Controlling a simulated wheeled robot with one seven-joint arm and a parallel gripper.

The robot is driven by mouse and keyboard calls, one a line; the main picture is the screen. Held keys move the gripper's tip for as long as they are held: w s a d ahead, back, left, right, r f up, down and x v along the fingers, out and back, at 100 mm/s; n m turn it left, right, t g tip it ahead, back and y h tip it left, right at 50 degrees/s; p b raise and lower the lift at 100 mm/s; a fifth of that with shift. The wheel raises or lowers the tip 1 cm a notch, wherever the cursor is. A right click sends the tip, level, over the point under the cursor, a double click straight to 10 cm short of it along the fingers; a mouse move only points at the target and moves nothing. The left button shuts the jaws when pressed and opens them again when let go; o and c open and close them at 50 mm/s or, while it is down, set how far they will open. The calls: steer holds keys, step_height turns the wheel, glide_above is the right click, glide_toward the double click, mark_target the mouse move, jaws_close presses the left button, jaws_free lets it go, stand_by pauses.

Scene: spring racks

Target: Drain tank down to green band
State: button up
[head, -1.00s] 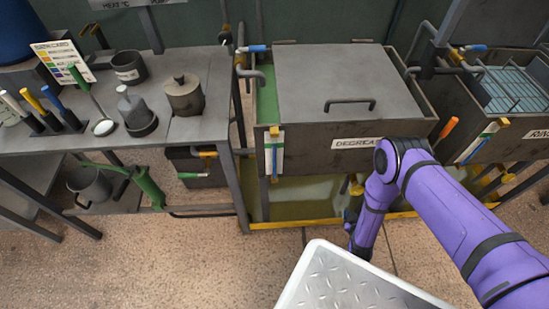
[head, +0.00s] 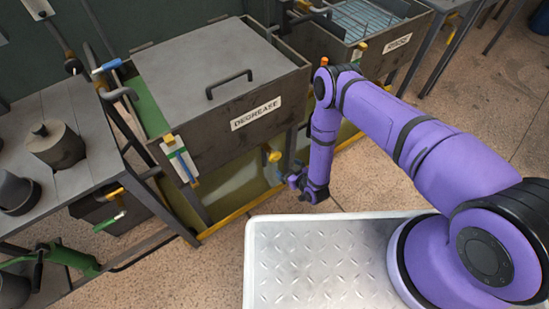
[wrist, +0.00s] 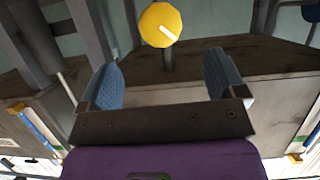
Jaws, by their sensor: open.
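The grey tank labelled DEGREASE (head: 225,125) stands left of my arm in the head view, with a grey handled lid over most of its top and a green strip showing at its left. A level gauge (head: 181,160) with a blue column hangs on its front left; its bands are too small to read. A yellow round knob (head: 273,156) sits low under the tank's front. My gripper (head: 295,181) hangs in front of the tank near this knob. In the wrist view my gripper (wrist: 163,77) is open and empty, and the yellow knob (wrist: 160,23), with a white line, lies beyond the fingertips, apart from them.
A second tank (head: 350,30) with a wire rack stands to the right. A blue-handled tap (head: 106,66) is at the tank's back left. A bench with a lidded pot (head: 57,145) stands left. A yellow edge (head: 235,213) runs along the floor under the tank.

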mark_target(277, 159)
steer(key=x, duration=1)
steer(key=shift+w+a+f, duration=0.1)
steer(key=shift+w+a, duration=0.15)
steer(key=shift+w, duration=0.05)
steer(key=c, duration=0.9)
